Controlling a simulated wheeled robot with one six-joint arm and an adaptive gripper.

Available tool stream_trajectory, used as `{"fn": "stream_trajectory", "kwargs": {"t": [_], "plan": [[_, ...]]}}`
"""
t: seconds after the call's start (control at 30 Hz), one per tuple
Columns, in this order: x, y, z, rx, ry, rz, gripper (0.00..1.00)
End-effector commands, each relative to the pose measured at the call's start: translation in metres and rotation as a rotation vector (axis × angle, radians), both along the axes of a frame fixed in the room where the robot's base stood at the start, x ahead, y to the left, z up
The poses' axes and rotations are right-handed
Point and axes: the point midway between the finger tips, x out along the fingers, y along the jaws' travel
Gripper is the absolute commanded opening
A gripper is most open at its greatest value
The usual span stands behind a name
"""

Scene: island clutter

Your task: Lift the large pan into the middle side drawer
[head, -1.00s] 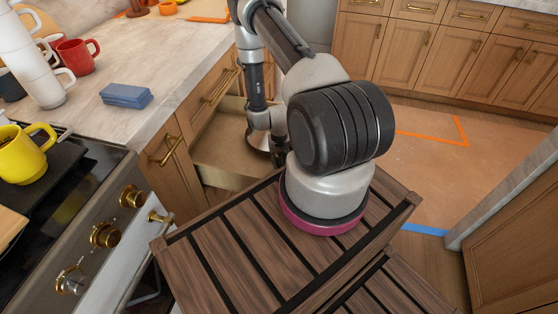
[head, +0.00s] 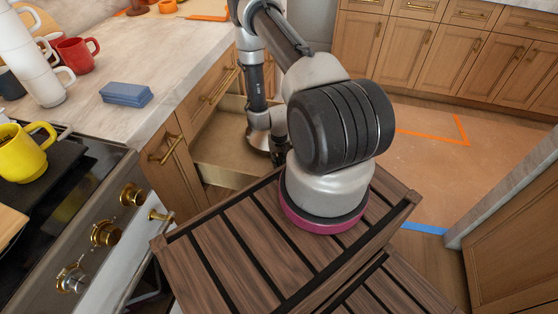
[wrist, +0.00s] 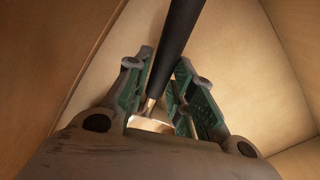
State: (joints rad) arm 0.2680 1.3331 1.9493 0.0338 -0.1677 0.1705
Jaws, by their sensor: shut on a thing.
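In the wrist view my gripper (wrist: 164,75) is shut on the black handle of the large pan (wrist: 181,25). The handle runs between the green-padded fingers toward the top edge. A small shiny metal part shows at its lower end, and the pan's body is not recognisable. Pale wooden panels of the drawer (wrist: 240,65) surround the gripper. In the head view the open side drawer (head: 220,153) juts out below the counter, partly behind my arm.
A counter (head: 155,65) carries a blue sponge (head: 126,94), a red mug (head: 77,54) and stacked white cups (head: 40,70). A yellow mug (head: 26,151) stands on the stove, whose knobs face the drawer side. Open floor (head: 425,145) lies to the right.

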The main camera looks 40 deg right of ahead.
Motion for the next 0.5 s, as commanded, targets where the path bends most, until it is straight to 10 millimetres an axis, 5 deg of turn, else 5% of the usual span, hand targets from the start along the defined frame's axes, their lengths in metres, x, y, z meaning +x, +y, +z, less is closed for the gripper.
{"fn": "stream_trajectory", "kwargs": {"t": [0.03,0.07,0.17,0.5], "plan": [[0.0000,0.0000,0.0000,0.000,0.000,0.000,0.00],[-0.0001,0.0000,0.0000,0.000,0.000,0.000,0.30],[-0.0002,0.0001,0.0000,0.000,0.001,0.000,0.48],[-0.0012,0.0004,0.0012,0.000,0.003,0.000,0.49]]}}
